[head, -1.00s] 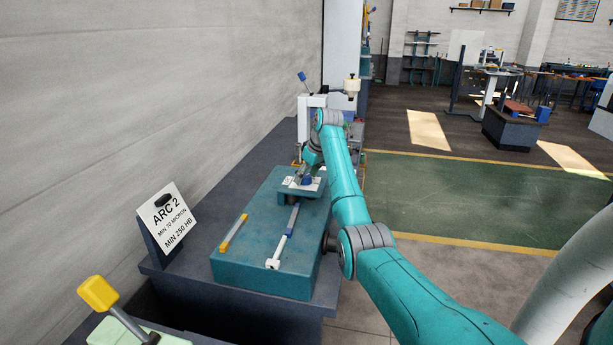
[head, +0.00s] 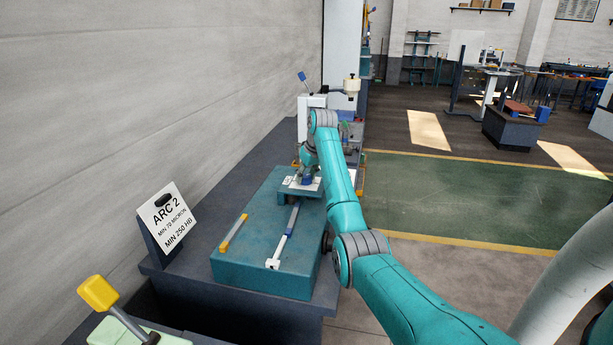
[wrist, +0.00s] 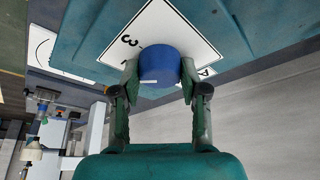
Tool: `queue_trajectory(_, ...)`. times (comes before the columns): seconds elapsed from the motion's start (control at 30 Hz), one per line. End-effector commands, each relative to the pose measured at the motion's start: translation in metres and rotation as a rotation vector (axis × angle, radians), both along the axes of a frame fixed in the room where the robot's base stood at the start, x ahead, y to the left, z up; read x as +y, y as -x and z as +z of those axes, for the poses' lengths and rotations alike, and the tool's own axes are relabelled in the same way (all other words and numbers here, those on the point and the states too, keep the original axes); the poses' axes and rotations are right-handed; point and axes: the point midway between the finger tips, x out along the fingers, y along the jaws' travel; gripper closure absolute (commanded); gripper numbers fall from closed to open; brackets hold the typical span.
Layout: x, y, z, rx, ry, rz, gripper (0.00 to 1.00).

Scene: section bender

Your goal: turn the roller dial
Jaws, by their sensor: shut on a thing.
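The roller dial is a round blue knob (wrist: 159,68) with a white mark on its side. It sits on a white plate (wrist: 183,25) with black characters, and a "3" shows beside it in the wrist view. My gripper (wrist: 158,80) has one finger on each side of the knob and is shut on it. In the head view the knob (head: 306,181) shows low on the white plate, at the far end of the teal machine block (head: 245,262). My arm and gripper (head: 308,172) hide part of it there.
A yellow-ended bar (head: 233,233) and a white-and-blue lever (head: 282,243) lie on the block's top. A yellow-handled lever (head: 100,293) is at the near left. A white stand (head: 310,103) rises behind.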

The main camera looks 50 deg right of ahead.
Motion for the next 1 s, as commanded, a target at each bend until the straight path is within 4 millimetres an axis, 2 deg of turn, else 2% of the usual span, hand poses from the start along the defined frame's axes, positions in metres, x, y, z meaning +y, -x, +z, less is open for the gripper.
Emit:
queue_trajectory(0.6,0.0032,-0.0026,-0.0005,0.0,0.0,-0.56,0.91)
queue_trajectory(1.0,0.0029,-0.0031,0.0001,-0.001,0.0,-0.775,0.91)
